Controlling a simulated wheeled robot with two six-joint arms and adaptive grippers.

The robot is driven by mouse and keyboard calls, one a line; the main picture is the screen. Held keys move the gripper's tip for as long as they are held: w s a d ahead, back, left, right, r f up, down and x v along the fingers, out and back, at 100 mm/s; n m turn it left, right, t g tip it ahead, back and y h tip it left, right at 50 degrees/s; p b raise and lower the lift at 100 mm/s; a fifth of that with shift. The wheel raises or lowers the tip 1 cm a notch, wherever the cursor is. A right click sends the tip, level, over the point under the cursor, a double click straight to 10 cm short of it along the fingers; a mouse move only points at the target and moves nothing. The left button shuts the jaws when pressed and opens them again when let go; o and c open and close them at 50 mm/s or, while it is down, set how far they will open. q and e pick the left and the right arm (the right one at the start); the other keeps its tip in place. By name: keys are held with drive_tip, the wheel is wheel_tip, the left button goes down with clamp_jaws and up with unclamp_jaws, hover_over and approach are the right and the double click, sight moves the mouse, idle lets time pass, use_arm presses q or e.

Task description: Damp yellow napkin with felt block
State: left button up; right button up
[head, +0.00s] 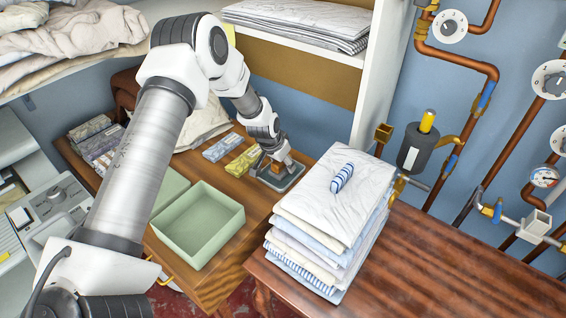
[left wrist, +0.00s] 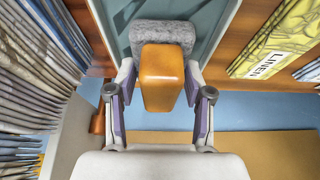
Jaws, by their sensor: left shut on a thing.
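The felt block has an orange handle (left wrist: 162,78) and a grey felt pad (left wrist: 160,34). In the head view, a bit of the handle shows (head: 284,162) at my left gripper. My left gripper (left wrist: 158,85) is shut on the handle and holds the block over or in a shallow grey tray (head: 291,181). I cannot tell whether the felt touches the tray's bottom. The yellow napkin (head: 240,164) lies folded on the wooden table just left of the tray. It also shows in the left wrist view (left wrist: 272,40), with a LINEN label. My right gripper is not in view.
A blue-and-white folded cloth (head: 222,147) lies behind the napkin. A green bin (head: 197,225) stands at the table's front. A tall linen stack (head: 320,217) with a striped roll (head: 342,177) on top stands to the right. A shelf post (head: 375,75) rises behind.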

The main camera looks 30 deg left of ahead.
use_arm(q)
drive_tip(key=shift+f+b, duration=0.55)
drive_tip(key=shift+b, duration=0.05)
idle(1.2)
wheel_tip(320, 180, up, 7)
drive_tip(key=p, duration=0.6)
drive_tip(key=shift+r+p, duration=0.1)
drive_tip(key=shift+p, duration=0.3)
